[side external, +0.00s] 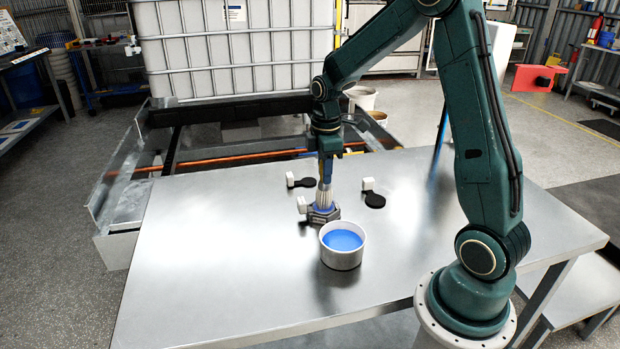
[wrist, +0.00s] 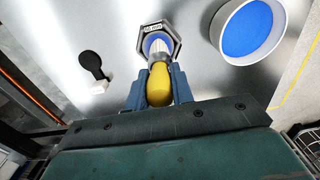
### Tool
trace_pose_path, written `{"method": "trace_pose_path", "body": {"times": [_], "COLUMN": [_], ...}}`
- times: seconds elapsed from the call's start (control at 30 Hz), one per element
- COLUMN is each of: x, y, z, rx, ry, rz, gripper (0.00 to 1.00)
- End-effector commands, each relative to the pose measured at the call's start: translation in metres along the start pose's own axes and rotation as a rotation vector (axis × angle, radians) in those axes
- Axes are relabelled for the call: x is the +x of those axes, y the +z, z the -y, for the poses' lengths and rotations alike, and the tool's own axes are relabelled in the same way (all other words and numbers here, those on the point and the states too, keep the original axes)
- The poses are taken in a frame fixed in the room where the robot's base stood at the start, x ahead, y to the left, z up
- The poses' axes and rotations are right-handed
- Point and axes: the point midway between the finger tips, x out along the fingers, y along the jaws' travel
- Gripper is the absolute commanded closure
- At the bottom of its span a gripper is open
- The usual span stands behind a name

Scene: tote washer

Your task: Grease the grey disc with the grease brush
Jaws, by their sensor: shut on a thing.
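My gripper (side external: 326,160) is shut on the grease brush (wrist: 159,85), whose handle is yellow and whose pale bristles (side external: 324,197) point down. The bristles are over a dark grey six-sided piece (side external: 318,218) with a blue face, also in the wrist view (wrist: 175,48). The tips appear to meet the blue, but exact contact is hidden. The piece bears a small label. I cannot tell if it is the grey disc; no other grey disc shows. A white tub (side external: 342,261) of blue grease (side external: 342,240) stands just in front, and at upper right in the wrist view (wrist: 262,32).
Two black round pieces, left (side external: 303,183) and right (side external: 375,201), lie behind on the metal table (side external: 220,270), each with a white block. Another white block (side external: 302,205) is beside the six-sided piece. The table's left and front are clear. A caged white tank (side external: 240,60) stands behind.

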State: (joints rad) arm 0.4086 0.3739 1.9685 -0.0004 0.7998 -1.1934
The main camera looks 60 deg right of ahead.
Motion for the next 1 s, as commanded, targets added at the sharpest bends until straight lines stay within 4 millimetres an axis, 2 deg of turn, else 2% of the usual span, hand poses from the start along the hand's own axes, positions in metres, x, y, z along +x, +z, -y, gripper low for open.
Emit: {"method": "trace_pose_path", "body": {"times": [0.7, 1.0], "x": [-0.001, -0.001], "y": [0.013, 0.013], "z": [-0.015, -0.015], "rx": [0.0, -0.001], "ry": [0.001, 0.001], "rz": [-0.001, -0.001], "gripper": [1.0, 1.0]}}
